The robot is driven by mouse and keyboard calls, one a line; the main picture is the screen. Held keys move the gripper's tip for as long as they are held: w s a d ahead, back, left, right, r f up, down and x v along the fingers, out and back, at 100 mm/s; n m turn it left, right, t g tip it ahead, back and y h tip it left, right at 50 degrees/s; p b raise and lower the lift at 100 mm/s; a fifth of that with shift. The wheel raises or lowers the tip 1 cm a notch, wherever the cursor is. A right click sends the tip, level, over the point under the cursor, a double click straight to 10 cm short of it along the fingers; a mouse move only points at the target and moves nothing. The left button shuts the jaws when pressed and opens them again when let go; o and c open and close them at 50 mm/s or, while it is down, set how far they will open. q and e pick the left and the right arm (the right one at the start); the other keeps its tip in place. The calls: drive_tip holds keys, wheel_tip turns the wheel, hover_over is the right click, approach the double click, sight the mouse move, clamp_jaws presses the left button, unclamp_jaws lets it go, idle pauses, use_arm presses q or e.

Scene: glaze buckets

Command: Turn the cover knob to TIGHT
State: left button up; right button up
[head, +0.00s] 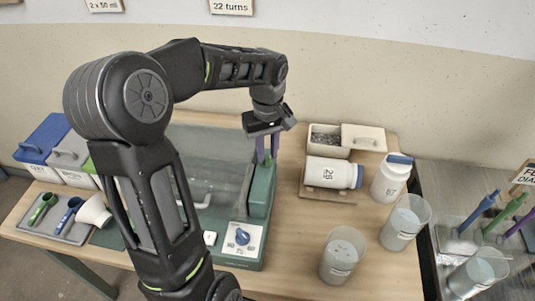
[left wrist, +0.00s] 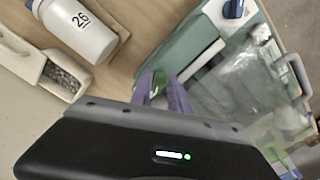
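The cover knob (head: 242,237) is a blue dial on a white labelled plate, on the front of the green machine (head: 261,190). Its label is too small to read, so its setting cannot be told. In the left wrist view the knob (left wrist: 233,8) shows at the top edge. The clear cover (head: 215,148) stands behind it, partly hidden by my left arm. My left gripper (head: 267,158) is above the back of the green housing, behind and apart from the knob. Its purple fingers (left wrist: 162,90) are parted, with nothing seen held between them. My right gripper is not in view.
Two clear cups (head: 342,255) (head: 405,222) stand nearer. A spoon tray (head: 70,232) is at left. The table between machine and cups is clear.

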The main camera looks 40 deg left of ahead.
use_arm(q)
drive_tip(key=shift+f, duration=1.15)
drive_tip(key=shift+c, duration=0.2)
clamp_jaws()
